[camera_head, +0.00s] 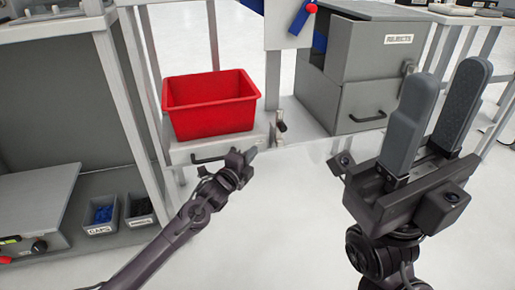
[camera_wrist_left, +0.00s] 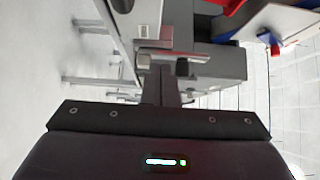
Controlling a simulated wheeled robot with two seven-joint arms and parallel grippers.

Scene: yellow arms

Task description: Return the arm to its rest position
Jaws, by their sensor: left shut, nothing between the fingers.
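My left gripper (camera_head: 246,158) is shut and empty. In the head view its arm comes in from the lower left, and the gripper is in front of the low shelf below the red bin. In the left wrist view the left gripper's fingers (camera_wrist_left: 166,85) are together, pointing toward a grey cabinet. My right gripper (camera_head: 432,110) is large and close at the right of the head view. Its two grey fingers point up with a gap between them, and nothing is in the gap.
A red bin (camera_head: 208,118) stands on a shelf beyond my left gripper. A grey cabinet (camera_head: 368,62) labelled REJECTS stands behind, right of centre. A grey bench with small bins (camera_head: 101,228) is at the left. The floor (camera_head: 290,230) between my arms is clear.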

